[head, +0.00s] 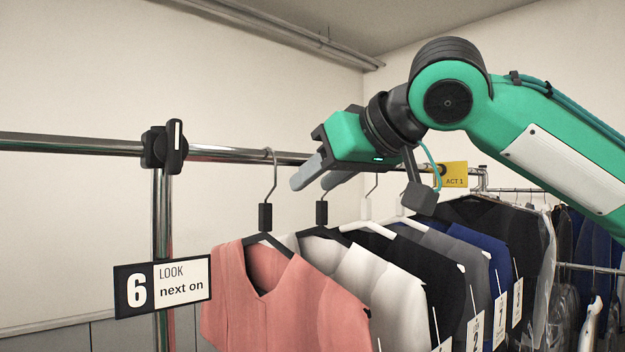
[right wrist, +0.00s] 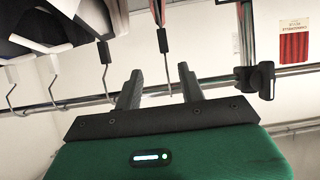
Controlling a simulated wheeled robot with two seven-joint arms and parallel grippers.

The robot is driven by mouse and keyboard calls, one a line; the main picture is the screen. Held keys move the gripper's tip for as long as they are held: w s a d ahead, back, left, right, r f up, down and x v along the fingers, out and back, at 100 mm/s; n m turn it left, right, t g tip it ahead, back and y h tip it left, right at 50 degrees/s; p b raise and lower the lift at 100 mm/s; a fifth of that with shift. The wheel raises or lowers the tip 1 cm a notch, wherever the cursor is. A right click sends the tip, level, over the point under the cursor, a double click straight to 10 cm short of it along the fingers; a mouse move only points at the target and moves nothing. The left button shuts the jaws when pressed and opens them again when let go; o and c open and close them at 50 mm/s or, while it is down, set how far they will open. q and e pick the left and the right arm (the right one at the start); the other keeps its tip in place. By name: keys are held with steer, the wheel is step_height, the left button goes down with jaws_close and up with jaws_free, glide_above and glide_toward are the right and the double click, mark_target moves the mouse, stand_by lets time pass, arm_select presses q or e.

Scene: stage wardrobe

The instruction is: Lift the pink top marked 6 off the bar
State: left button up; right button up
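The pink top (head: 238,292) hangs on a dark hanger at the front left end of the row. Its hook (head: 272,175) goes up over the metal bar (head: 225,154). My right gripper (head: 312,183) is open and empty, with its fingers pointing left toward that hook and apart from it. In the right wrist view, my fingers (right wrist: 160,70) are spread, and a hanger hook with a dark block (right wrist: 163,39) shows in line with the gap between them. The number mark on the top itself does not show. My left gripper is out of view.
A sign reading "6 LOOK next on" (head: 162,287) is by the upright post, left of the pink top. White, black, grey and blue garments (head: 384,290) hang close to its right. A black clamp (head: 164,147) holds the bar.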

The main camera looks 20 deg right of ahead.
steer(key=s, duration=0.1)
glide_toward(269, 215)
steer(key=shift+b+x, duration=0.35)
steer(key=shift+x, duration=0.5)
steer(key=shift+w+a+f, duration=0.25)
steer(key=shift+w+f, duration=0.1)
steer(key=shift+w, duration=0.25)
steer(key=shift+w+a+f, duration=0.15)
steer(key=shift+w+f, duration=0.05)
steer(key=shift+w, duration=0.1)
steer(key=x, duration=0.4)
steer(key=shift+w+b, duration=0.15)
steer(key=shift+b, duration=0.15)
steer(key=shift+x, duration=0.75)
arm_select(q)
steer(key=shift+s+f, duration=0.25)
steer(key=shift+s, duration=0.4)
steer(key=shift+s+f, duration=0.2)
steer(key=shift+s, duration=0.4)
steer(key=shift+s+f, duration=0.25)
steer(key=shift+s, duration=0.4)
arm_select(e)
steer(key=shift+w+a+f, duration=0.15)
steer(key=shift+w+f, duration=0.05)
steer(key=shift+w, duration=0.25)
